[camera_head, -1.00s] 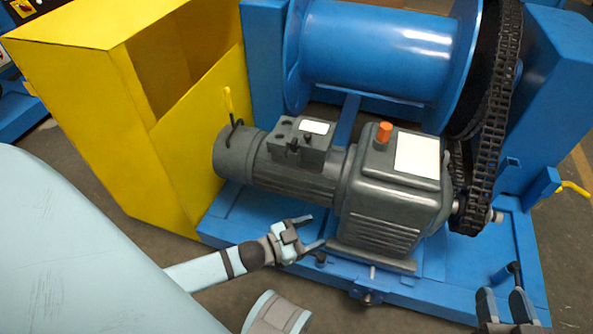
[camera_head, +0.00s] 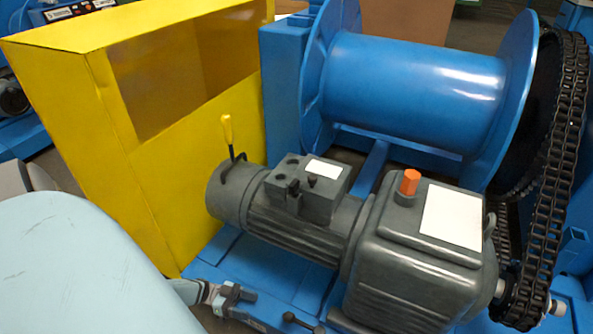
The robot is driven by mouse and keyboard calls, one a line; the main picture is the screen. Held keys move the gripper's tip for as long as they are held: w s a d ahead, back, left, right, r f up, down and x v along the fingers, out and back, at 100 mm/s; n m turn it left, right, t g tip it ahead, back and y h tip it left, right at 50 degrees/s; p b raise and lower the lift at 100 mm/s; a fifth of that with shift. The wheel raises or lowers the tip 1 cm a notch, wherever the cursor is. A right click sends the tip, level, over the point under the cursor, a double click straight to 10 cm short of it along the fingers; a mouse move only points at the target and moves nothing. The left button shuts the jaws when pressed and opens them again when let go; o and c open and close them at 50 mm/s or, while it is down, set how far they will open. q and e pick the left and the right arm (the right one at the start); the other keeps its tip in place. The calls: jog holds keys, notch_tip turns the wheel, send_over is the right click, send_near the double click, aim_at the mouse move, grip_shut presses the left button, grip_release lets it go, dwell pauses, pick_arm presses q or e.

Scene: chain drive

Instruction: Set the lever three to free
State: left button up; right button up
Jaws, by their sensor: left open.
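A lever with a yellow grip (camera_head: 227,130) stands nearly upright on the rear end of the grey motor (camera_head: 300,225). No number is readable on either, so I cannot tell which is lever three. My left gripper (camera_head: 238,298) is open and empty at the bottom edge, below the motor and left of the black knob, apart from both levers. My right gripper is out of view.
The motor joins a grey gearbox (camera_head: 420,262) with an orange cap (camera_head: 408,182). Behind is a blue drum (camera_head: 415,90), with a black chain (camera_head: 558,170) at right. A yellow guard box (camera_head: 140,180) stands at left. The blue base (camera_head: 270,262) has bare room before the motor.

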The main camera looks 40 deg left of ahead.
aim_at(289, 317)
pick_arm(q)
jog(key=b+x, duration=0.1)
jog(key=x, duration=1.2)
jog(key=shift+d, duration=0.3)
grip_shut()
